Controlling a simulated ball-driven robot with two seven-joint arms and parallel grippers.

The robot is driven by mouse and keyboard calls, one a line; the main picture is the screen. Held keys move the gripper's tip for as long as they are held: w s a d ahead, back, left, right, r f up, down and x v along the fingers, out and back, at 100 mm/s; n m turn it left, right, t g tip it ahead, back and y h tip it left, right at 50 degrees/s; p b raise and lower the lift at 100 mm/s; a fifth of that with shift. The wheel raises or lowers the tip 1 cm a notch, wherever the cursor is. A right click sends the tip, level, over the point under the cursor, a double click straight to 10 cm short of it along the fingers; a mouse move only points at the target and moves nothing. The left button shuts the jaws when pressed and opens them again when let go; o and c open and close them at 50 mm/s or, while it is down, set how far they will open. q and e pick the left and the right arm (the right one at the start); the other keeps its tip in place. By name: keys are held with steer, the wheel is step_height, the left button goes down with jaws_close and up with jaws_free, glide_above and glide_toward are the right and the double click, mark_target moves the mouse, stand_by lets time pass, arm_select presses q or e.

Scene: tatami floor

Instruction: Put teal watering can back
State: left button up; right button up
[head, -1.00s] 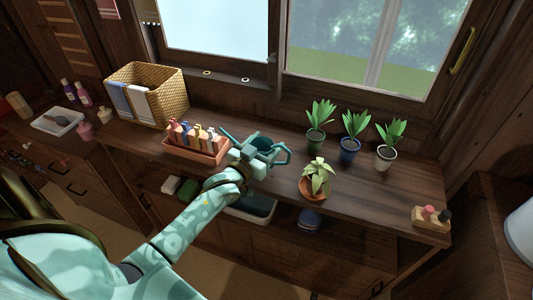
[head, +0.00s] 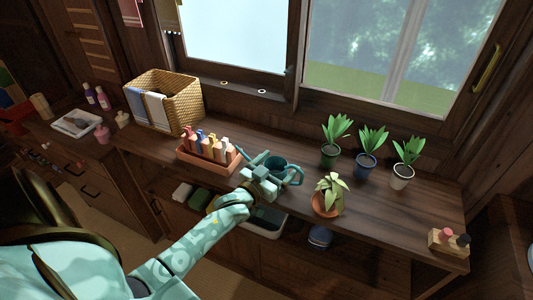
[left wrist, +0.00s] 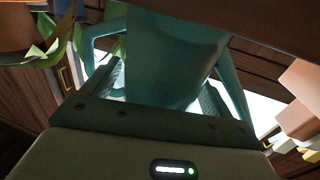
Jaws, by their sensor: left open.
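The teal watering can (head: 284,171) is at the middle of the wooden counter (head: 375,205), between the terracotta tray and the potted plants. Its spout points up and left; its looped handle is at the right. My left gripper (head: 264,178) is at the near side of the can and hides part of its body. In the left wrist view the can (left wrist: 172,58) fills the space between the fingers of my open left gripper (left wrist: 158,92). I cannot tell whether the fingers touch it. My right gripper is not in view.
A terracotta tray (head: 225,164) of bottles stands left of the can, with a wicker basket (head: 182,98) beyond. A drooping plant in a terracotta pot (head: 327,204) is close on the right. Three green plants, including one in a blue pot (head: 366,168), line the window side.

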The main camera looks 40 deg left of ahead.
arm_select(q)
steer(key=s+p, duration=0.2)
steer(key=s, duration=0.9)
steer(key=shift+s, duration=0.1)
steer(key=s+d+f+g, duration=0.25)
steer(key=s+f, duration=0.25)
steer(key=f, duration=0.4)
steer(key=s+d+f+m+g, duration=0.1)
steer(key=s+f+g, duration=0.35)
steer(key=f, duration=0.55)
steer(key=s+d+f+g, duration=0.1)
steer(key=s+f+g, duration=0.1)
steer(key=s+f, duration=0.55)
steer(key=s+d+f+m+g, duration=0.1)
steer(key=s+f+g, duration=0.3)
steer(key=s, duration=0.9)
steer(key=s+d+f+m+g, duration=0.1)
steer(key=s+f+g, duration=0.3)
steer(key=s+f, duration=0.4)
steer(key=s+d, duration=0.1)
steer(key=s, duration=0.4)
steer(key=shift+d+f+m+g, duration=0.25)
steer(key=shift+f+m+g, duration=0.05)
steer(key=shift+f+m, duration=0.1)
steer(key=shift+w, duration=0.1)
